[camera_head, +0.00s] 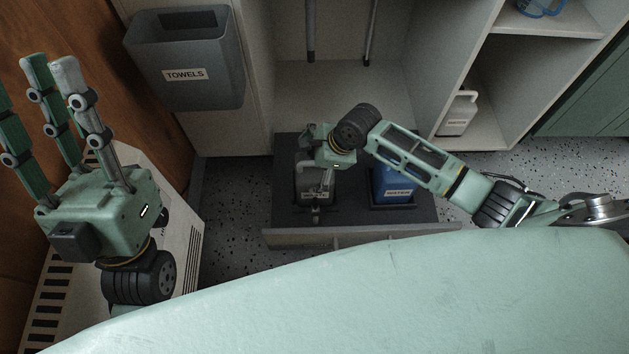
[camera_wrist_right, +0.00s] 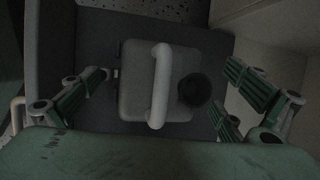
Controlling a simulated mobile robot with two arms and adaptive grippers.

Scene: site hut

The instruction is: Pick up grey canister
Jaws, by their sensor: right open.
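The grey canister (camera_head: 313,186) stands on a dark pull-out tray (camera_head: 290,215) in the head view, partly hidden by my right gripper (camera_head: 318,185). In the right wrist view the canister (camera_wrist_right: 135,80) is seen from above, with a pale bar handle (camera_wrist_right: 160,85) and a dark round cap. My right gripper (camera_wrist_right: 165,95) is open above it, with fingers on both sides of the canister and apart from the handle. My left gripper (camera_head: 65,110) is raised at the left, fingers spread and pointing up, empty.
A blue labelled container (camera_head: 394,184) stands on the same tray, right of the canister. A grey towels bin (camera_head: 186,60) hangs on the left panel. A white jug (camera_head: 458,114) stands on a lower shelf at right. The tray has a raised front board (camera_head: 350,237).

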